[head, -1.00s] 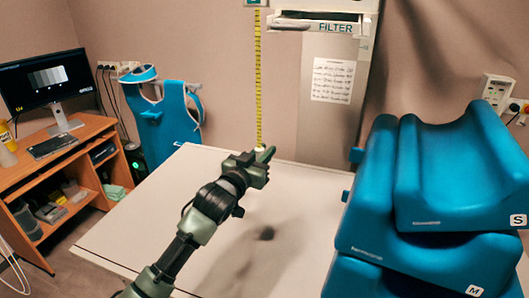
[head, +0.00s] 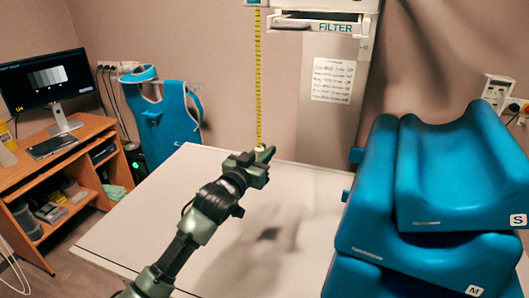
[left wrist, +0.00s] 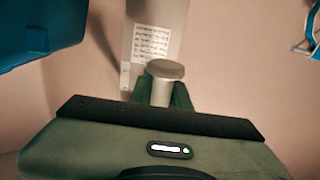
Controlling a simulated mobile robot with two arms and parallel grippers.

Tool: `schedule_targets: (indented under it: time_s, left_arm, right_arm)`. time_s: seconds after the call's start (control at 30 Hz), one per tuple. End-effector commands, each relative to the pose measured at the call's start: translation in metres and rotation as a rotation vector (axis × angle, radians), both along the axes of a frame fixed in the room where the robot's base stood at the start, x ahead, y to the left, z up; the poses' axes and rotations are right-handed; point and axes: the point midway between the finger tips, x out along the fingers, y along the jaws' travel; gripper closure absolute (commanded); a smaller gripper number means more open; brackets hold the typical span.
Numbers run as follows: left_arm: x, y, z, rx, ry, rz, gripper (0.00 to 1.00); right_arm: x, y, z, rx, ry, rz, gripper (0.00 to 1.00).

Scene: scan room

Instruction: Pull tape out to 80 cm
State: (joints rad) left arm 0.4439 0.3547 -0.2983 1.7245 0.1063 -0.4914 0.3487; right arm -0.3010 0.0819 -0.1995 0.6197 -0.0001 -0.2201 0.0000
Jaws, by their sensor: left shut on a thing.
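A yellow measuring tape (head: 258,80) runs straight down from a small housing (head: 255,3) at the top edge of the head view. Its lower end meets my left gripper (head: 262,153) above the far edge of the white table. My left gripper is shut on the pale grey pull knob at the tape's end; the knob (left wrist: 163,80) shows between the fingers in the left wrist view. The yellow strip itself is not seen in the wrist view. My right gripper is out of view.
The white table top (head: 150,215) is bare under my left arm. Stacked blue cushions (head: 430,200) fill the right side. A grey column with a FILTER tray (head: 318,27) stands behind the table. A desk with a monitor (head: 38,80) is at the left.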

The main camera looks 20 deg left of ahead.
Motion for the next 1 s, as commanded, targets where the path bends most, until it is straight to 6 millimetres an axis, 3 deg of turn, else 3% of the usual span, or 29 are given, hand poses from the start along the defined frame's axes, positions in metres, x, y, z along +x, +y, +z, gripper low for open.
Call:
schedule_targets:
  time_s: [0.17, 0.4, 0.6, 0.73, 1.0]
  left_arm:
    - [0.000, 0.000, -0.020, 0.000, 0.006, 0.001, 1.00]
    - [0.000, 0.000, -0.093, 0.000, 0.009, 0.001, 1.00]
    - [0.000, 0.000, -0.136, 0.000, 0.008, 0.001, 1.00]
    - [0.000, 0.000, -0.146, 0.001, 0.008, 0.001, 1.00]
    - [0.000, 0.000, -0.146, 0.002, 0.008, 0.001, 1.00]
  right_arm:
    - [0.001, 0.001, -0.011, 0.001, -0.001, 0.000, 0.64]
    - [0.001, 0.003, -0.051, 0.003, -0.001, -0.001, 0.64]
    - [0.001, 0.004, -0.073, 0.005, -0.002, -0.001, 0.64]
    - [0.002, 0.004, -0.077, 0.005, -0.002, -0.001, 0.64]
    - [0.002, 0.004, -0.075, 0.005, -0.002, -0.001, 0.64]
